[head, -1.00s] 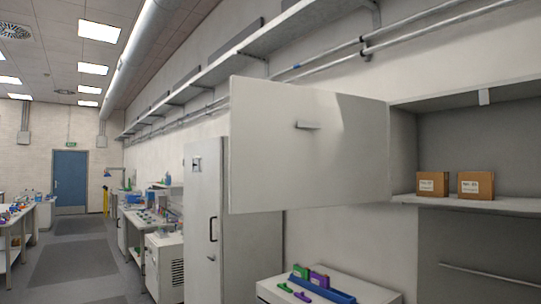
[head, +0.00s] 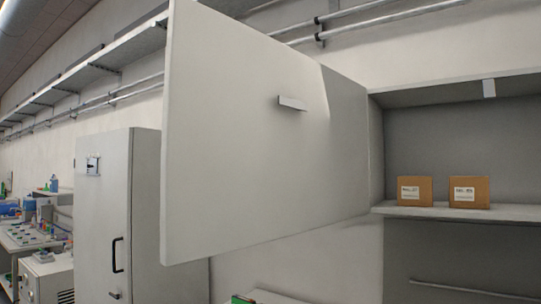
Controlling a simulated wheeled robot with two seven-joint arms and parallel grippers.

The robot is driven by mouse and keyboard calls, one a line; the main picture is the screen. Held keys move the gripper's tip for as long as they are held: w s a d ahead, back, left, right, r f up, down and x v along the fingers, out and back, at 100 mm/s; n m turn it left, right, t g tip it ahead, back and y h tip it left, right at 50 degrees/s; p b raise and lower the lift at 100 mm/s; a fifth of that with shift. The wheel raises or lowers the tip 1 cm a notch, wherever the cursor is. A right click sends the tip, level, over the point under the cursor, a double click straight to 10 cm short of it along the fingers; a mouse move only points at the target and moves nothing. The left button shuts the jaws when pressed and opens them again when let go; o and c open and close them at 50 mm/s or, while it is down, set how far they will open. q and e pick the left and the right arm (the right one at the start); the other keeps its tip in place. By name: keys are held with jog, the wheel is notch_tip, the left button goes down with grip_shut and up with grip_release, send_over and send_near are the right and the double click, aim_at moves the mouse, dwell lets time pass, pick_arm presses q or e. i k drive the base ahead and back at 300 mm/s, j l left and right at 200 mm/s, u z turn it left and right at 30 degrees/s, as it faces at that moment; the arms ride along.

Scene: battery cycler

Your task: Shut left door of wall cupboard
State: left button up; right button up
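The wall cupboard's left door (head: 250,150) stands wide open in the head view, swung out from the cupboard toward me and to the left. Its right edge meets the cupboard's left side. A small pale handle (head: 292,103) sits on the door's visible face. The open wall cupboard (head: 455,212) is at the right, with its grey interior showing. Neither my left gripper nor my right gripper is in view.
Two brown boxes (head: 415,191) (head: 469,192) stand on the cupboard's shelf. A tall grey cabinet (head: 103,215) with a black handle stands left of the door. A cluttered bench (head: 30,240) is farther left. A white surface (head: 270,297) shows below the door.

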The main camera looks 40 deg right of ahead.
aim_at(241, 168)
jog(key=i, duration=0.95)
jog(key=i+j+z, duration=0.1)
jog(key=i, duration=0.9)
jog(key=i+z, duration=0.1)
jog(key=z, duration=0.8)
jog(key=i+j+z, duration=0.1)
jog(key=z, duration=0.35)
jog(key=i+z, duration=0.1)
jog(key=z, duration=1.75)
jog(key=k+j, duration=0.15)
jog(key=k, duration=0.15)
